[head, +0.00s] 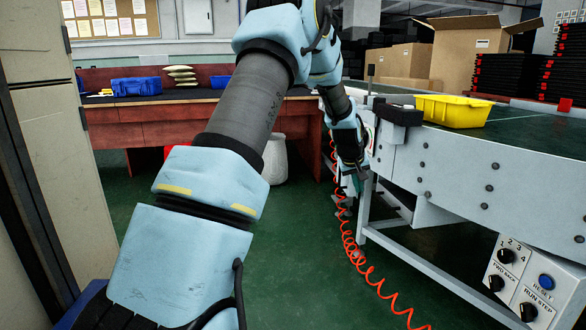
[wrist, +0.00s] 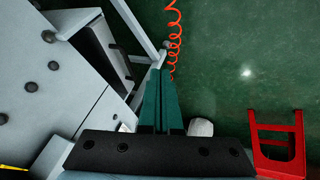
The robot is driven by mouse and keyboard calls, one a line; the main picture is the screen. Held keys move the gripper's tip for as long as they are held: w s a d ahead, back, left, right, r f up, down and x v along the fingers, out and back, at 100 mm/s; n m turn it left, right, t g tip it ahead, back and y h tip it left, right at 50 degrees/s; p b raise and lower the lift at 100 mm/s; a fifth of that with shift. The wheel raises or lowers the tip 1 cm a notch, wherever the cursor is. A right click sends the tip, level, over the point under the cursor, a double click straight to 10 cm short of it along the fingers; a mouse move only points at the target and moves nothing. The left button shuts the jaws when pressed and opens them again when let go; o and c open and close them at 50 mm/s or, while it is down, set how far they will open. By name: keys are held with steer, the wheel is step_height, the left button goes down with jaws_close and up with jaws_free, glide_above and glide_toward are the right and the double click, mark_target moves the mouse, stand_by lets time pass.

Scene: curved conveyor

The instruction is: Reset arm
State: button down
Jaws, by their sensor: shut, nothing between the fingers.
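My gripper (wrist: 160,75) points down beside the conveyor, with its two green fingers shut together and nothing between them. In the head view my gripper (head: 354,185) hangs at the end of my arm, left of the conveyor's near leg, small and partly dark. My light blue arm crosses the middle of the head view and hides part of the bench behind it.
The curved conveyor (head: 480,185) stands at the right, with a yellow bin (head: 453,111) on its belt. An orange coiled hose (head: 365,268) hangs near my gripper. A red stool (wrist: 278,140) stands on the floor. A wooden bench (head: 115,124) is behind. Green floor is open between.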

steer(key=s+a+r+g+y, duration=0.1)
steer(key=s+a, duration=0.6)
steer(key=a, duration=0.3)
steer(key=s+a+r+g+y, duration=0.1)
steer(key=s+a+r+y, duration=0.1)
steer(key=s+a, duration=0.7)
steer(key=s+a+g, duration=0.1)
steer(key=s+a, duration=1.1)
steer(key=s, duration=0.2)
step_height(320, 180, up, 30)
steer(key=p, duration=3.1)
steer(key=shift+w+d+r+m+y, duration=0.15)
steer(key=shift+w+d+m+y, duration=0.15)
steer(key=shift+m, duration=0.1)
